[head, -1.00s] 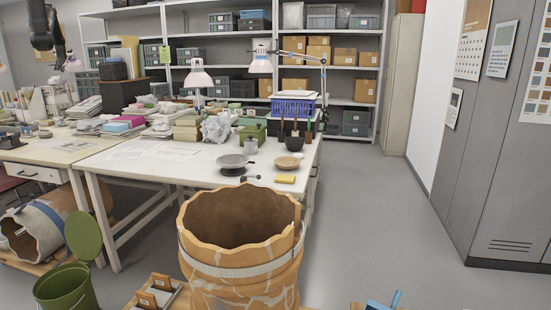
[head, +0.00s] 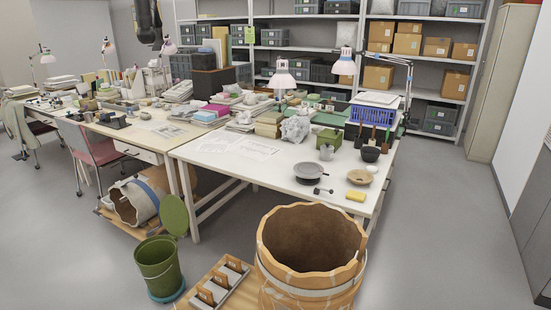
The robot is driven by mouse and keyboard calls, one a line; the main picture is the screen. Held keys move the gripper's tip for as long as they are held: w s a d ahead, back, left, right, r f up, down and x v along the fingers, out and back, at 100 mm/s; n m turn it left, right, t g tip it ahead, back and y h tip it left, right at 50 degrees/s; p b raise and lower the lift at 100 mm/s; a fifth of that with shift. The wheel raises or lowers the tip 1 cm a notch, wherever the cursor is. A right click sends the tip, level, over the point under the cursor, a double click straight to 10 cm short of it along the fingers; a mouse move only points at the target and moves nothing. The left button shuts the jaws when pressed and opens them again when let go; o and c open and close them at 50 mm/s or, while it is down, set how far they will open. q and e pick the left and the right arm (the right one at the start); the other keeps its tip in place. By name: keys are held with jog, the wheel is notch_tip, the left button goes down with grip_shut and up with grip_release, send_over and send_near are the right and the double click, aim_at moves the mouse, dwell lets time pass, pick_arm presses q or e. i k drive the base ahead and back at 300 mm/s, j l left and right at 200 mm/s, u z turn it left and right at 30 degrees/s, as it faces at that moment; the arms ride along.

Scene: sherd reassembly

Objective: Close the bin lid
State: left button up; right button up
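The green bin (head: 158,268) stands on the floor at the lower left of the head view, on a blue-green round base (head: 169,295). Its round green lid (head: 174,214) is open, tilted up at the bin's back right edge. The bin's mouth is uncovered and its inside looks dark green. Neither of my grippers is in view.
A large orange-brown mended vessel (head: 311,262) stands right of the bin, with a tray of brown-fronted slots (head: 219,283) between them. Another large vessel (head: 137,202) lies on its side behind the bin. A white worktable (head: 282,187) is behind. Floor left of the bin is clear.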

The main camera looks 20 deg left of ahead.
aim_at(174, 216)
jog(key=u, duration=1.45)
jog(key=i+j, duration=0.25)
jog(key=i, duration=0.25)
jog(key=i+j+z, duration=0.15)
jog(key=i+j, duration=0.15)
jog(key=i, duration=0.15)
